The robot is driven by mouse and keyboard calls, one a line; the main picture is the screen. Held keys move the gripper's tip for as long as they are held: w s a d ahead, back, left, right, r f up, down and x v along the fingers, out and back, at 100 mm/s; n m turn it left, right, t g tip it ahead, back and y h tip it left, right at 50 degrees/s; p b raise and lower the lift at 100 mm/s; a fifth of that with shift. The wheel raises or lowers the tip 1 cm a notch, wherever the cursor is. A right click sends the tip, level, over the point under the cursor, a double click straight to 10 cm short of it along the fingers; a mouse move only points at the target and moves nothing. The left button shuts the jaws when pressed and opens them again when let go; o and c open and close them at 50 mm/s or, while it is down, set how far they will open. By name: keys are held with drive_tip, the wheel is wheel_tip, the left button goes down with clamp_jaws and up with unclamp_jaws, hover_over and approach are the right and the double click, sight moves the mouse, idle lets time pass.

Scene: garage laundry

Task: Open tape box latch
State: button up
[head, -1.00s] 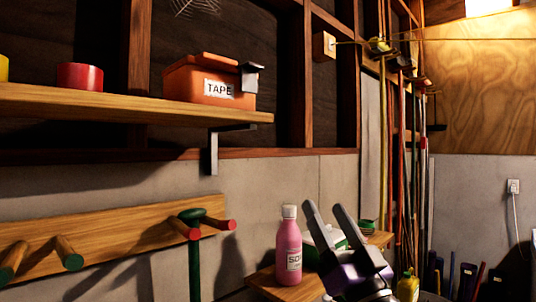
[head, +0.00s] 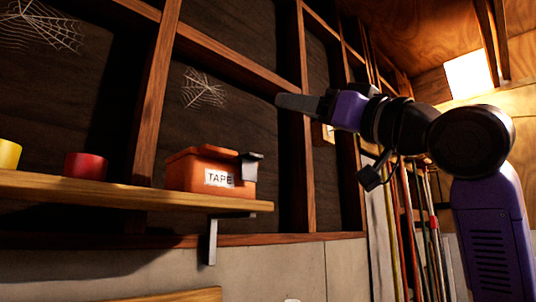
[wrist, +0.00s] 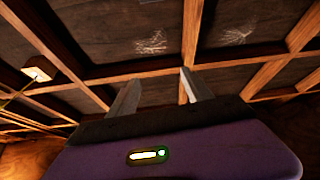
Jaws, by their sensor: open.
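The orange tape box (head: 190,172) sits on the wooden shelf with its lid down and a white TAPE label on its front. Its dark grey latch (head: 250,165) is at the box's right end, over the lid edge. My gripper (head: 279,101) is raised above and to the right of the box, pointing left and clear of it. In the wrist view, my gripper's two fingers (wrist: 157,92) are apart with nothing between them. The box and latch do not show in the wrist view.
The wooden shelf (head: 90,193) also holds a red tape roll (head: 86,166) and a yellow roll (head: 9,154) left of the box. A metal bracket (head: 212,240) hangs below. Wall studs (head: 157,90) and cobwebs (head: 203,90) are behind. Long-handled tools (head: 410,215) stand at right.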

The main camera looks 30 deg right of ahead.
drive_tip(key=a+g, duration=0.2)
drive_tip(key=m+g+h, duration=0.2)
drive_tip(key=g, duration=0.1)
approach(257, 155)
drive_tip(key=p+x, duration=0.3)
drive_tip(key=x, duration=0.5)
drive_tip(key=shift+r, duration=0.1)
clamp_jaws()
drive_tip(key=shift+s, duration=0.1)
